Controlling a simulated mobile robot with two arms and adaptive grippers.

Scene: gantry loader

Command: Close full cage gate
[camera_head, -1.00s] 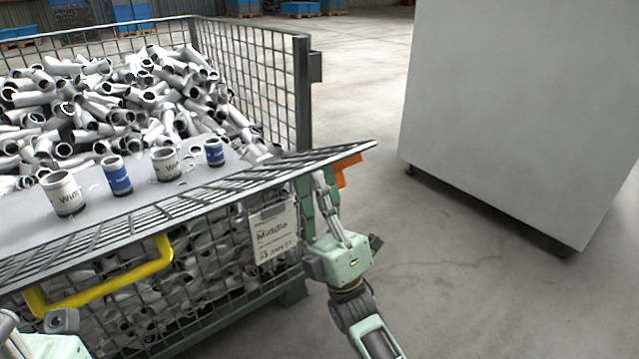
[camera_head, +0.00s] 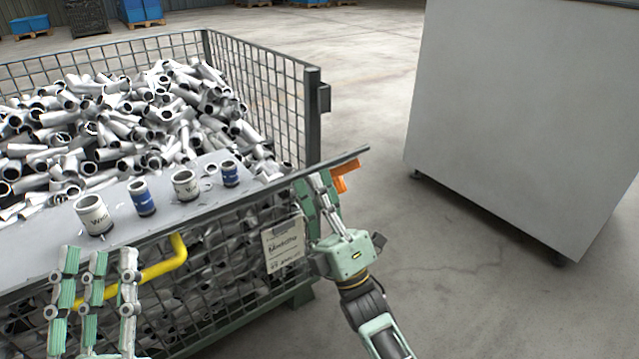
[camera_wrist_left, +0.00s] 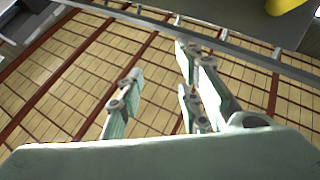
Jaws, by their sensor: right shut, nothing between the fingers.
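The full cage (camera_head: 312,115) holds many grey pipe fittings.
A paper label (camera_head: 283,248) hangs on the cage front. A large grey cabinet (camera_head: 520,110) stands right. Open floor lies between.

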